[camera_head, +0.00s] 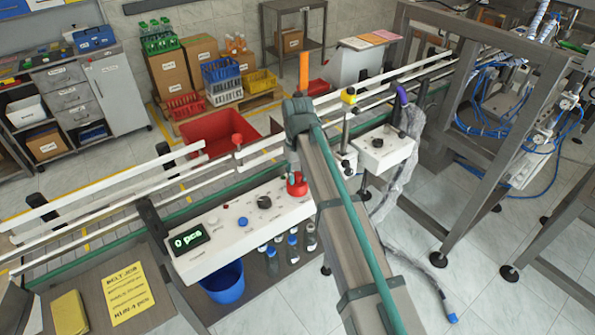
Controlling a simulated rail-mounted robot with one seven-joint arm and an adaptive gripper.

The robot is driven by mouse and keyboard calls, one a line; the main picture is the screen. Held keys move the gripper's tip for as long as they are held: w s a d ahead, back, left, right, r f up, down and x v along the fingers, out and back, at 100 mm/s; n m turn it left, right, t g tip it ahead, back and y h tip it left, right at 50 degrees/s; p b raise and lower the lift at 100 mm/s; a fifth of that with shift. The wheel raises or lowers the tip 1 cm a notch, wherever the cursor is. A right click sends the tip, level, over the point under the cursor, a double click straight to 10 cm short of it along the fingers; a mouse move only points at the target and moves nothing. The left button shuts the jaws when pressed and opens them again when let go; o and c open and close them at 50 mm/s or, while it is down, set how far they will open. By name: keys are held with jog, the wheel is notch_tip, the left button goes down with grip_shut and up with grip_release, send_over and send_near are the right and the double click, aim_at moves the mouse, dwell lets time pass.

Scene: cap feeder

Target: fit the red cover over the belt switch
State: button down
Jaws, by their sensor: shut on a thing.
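The white control box (240,228) stands beside the conveyor, with a green "0 pcs" display (189,239). Its sloped face carries a black knob (264,202), a blue button (243,221) and smaller controls. A round red piece (297,186) shows at the right end of its top, close to the long grey beam. I cannot tell whether this red piece is the cover or a button, or whether anything holds it. I cannot tell which control is the belt switch. My gripper's fingers do not show.
The long grey beam (340,222) with a green tube crosses the middle. White rails (110,190) run along the conveyor. A smaller white box (382,150) stands right of the beam. Bottles (293,250) and a blue bucket (222,281) are below. A yellow notice (128,292) lies front left.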

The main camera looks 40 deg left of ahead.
jog(key=shift+f, duration=0.35)
jog(key=shift+f, duration=0.3)
dwell(0.5)
jog(key=c, duration=0.8)
grip_release()
jog(key=shift+r, duration=0.1)
notch_tip(320, 180, up, 12)
